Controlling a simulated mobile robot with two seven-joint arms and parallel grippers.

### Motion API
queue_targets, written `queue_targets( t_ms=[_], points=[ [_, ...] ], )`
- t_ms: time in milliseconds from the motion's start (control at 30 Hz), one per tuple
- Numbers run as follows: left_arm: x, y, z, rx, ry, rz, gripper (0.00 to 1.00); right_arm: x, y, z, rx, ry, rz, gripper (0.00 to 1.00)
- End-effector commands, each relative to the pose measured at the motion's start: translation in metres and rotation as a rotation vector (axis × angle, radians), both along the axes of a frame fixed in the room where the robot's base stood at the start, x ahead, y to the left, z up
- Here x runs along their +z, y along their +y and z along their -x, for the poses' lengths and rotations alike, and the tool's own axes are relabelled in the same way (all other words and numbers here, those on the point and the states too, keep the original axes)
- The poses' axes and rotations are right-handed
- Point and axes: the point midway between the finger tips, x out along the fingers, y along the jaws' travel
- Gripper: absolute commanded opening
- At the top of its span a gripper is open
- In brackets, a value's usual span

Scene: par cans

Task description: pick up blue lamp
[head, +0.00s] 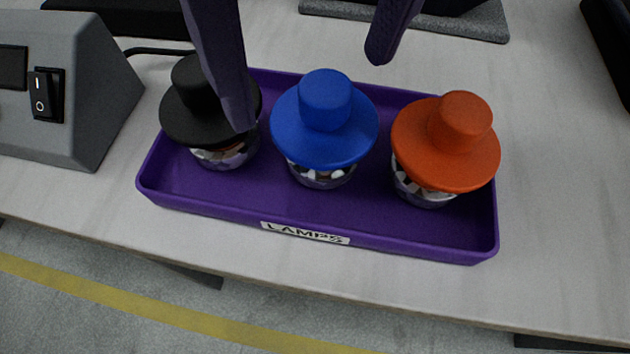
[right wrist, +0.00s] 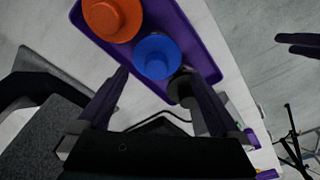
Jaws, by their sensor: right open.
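The blue lamp (head: 324,125) stands upright in the middle of a purple tray (head: 200,195) labelled LAMPS, between a black lamp (head: 190,105) and an orange lamp (head: 447,140). My right gripper (head: 307,95) is open and empty. In the head view one finger crosses in front of the black lamp and the other ends behind and right of the blue cap. In the right wrist view the blue lamp (right wrist: 157,57) lies just beyond the gap between the fingertips (right wrist: 156,76). A dark two-pronged shape at that view's right edge may be my left gripper (right wrist: 298,43).
A grey box with a rocker switch (head: 47,95) stands left of the tray. A grey pad (head: 480,25) lies behind it. The table's front edge runs close below the tray.

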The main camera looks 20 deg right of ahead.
Motion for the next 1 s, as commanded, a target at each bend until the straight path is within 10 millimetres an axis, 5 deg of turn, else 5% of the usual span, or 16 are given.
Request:
queue_targets(
  t_ms=[433,767,1000],
  points=[
    [-0.008,-0.001,0.001,0.001,0.003,0.003,0.50,-0.062,-0.003,-0.001,0.012,0.019,0.007,1.00],
    [-0.008,-0.002,0.001,0.004,0.002,0.006,0.50,-0.068,-0.003,-0.005,0.011,0.010,0.010,1.00],
    [-0.008,-0.002,0.001,0.005,0.001,0.009,0.50,-0.068,-0.004,-0.006,0.009,0.010,0.011,0.73]
  ],
)
